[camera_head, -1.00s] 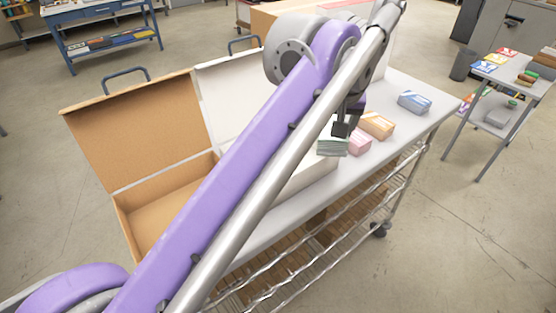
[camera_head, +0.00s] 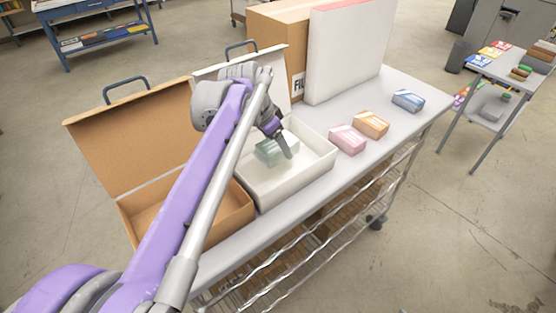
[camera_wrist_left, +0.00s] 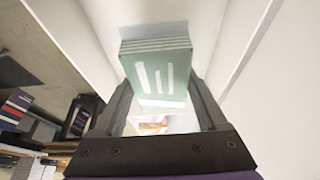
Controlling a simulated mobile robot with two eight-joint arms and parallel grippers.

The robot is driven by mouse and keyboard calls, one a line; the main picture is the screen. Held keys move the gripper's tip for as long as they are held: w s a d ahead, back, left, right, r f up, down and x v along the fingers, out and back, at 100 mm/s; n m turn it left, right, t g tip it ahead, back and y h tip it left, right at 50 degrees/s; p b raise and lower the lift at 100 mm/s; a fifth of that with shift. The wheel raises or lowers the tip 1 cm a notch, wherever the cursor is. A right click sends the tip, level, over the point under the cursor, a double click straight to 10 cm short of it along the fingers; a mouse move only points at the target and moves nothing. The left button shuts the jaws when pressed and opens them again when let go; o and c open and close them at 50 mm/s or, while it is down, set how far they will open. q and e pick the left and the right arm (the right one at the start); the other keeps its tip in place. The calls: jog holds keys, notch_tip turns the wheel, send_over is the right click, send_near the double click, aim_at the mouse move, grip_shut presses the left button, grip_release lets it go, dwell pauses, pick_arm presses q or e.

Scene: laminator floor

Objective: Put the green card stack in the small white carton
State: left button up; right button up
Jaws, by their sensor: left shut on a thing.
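The green card stack (camera_head: 270,150) is between the fingers of my left gripper (camera_head: 284,150), which is shut on it. In the left wrist view the stack (camera_wrist_left: 158,70) shows its green face with pale bars, and the gripper's fingers (camera_wrist_left: 162,105) stand on both sides of it. The small white carton (camera_head: 312,163) is open on the cart, its lid raised at the back. The gripper and the stack are over or inside the carton's opening; I cannot tell whether the stack touches the floor of the carton. My right gripper is not in view.
An open brown carton (camera_head: 235,215) stands left of the white one. Pink (camera_head: 348,138), orange (camera_head: 371,124) and blue (camera_head: 408,100) card stacks lie to the right on the cart top (camera_head: 420,85). A tall white box (camera_head: 350,50) and a brown box (camera_head: 272,25) stand behind.

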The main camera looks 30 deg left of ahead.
aim_at(278, 167)
pick_arm(q)
jog(key=shift+f, duration=2.6)
jog(key=shift+f, duration=0.1)
jog(key=shift+f, duration=0.15)
jog(key=o, duration=1.5)
jog(key=shift+c, duration=0.2)
jog(key=shift+r, duration=0.2)
jog(key=v, duration=1.2)
